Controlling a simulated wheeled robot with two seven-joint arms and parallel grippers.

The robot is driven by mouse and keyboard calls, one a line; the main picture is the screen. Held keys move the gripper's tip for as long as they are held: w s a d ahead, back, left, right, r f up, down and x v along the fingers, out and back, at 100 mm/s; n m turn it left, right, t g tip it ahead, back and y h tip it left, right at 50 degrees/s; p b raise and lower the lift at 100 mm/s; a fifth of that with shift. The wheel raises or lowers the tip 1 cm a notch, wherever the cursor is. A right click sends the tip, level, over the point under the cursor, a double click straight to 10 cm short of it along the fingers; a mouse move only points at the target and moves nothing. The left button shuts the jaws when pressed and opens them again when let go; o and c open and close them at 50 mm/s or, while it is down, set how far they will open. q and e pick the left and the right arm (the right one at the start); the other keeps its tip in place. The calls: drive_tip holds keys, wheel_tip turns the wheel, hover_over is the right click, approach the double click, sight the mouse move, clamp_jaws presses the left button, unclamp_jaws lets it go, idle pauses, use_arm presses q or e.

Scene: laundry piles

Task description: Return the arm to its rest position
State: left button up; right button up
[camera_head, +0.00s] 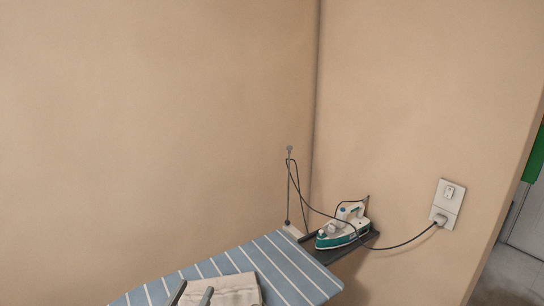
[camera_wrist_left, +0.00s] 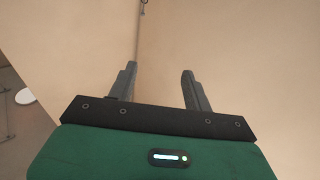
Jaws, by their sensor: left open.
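My left gripper (camera_head: 192,296) shows only by its fingertips at the bottom edge of the head view, in front of the ironing board (camera_head: 290,266). In the left wrist view the same gripper (camera_wrist_left: 158,82) has its two grey fingers spread apart with nothing between them, and bare wall behind. A folded beige cloth (camera_head: 236,290) lies on the striped blue board, right beside the fingertips in the picture. I cannot tell whether they touch it. My right gripper is in neither view.
A white and teal iron (camera_head: 343,230) stands on a dark rest (camera_head: 352,251) at the board's far right end. Its cord runs to a wall socket (camera_head: 440,217) and past a thin upright rod (camera_head: 289,185). Beige walls meet in a corner behind. A doorway opens at the far right.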

use_arm(q)
drive_tip(key=s+a+f+n+g+y, duration=0.25)
drive_tip(key=s+f+g, duration=0.2)
drive_tip(key=f, duration=0.25)
drive_tip(key=s+a+f+n+g+y, duration=0.1)
drive_tip(key=s+a+f+g+y, duration=0.25)
drive_tip(key=s+f, duration=0.2)
drive_tip(key=s+f+m+g+h, duration=0.1)
drive_tip(key=s+f+g, duration=0.3)
drive_tip(key=s, duration=0.4)
drive_tip(key=s+f+m+g, duration=0.2)
drive_tip(key=s+f+g, duration=0.2)
drive_tip(key=s, duration=0.4)
wheel_tip(320, 180, down, 32)
drive_tip(key=r, duration=0.1)
drive_tip(key=s+a+f+g, duration=0.2)
drive_tip(key=s+a+f, duration=0.1)
drive_tip(key=s+f, duration=1.6)
drive_tip(key=shift+s+f, duration=0.25)
drive_tip(key=shift+f, duration=0.1)
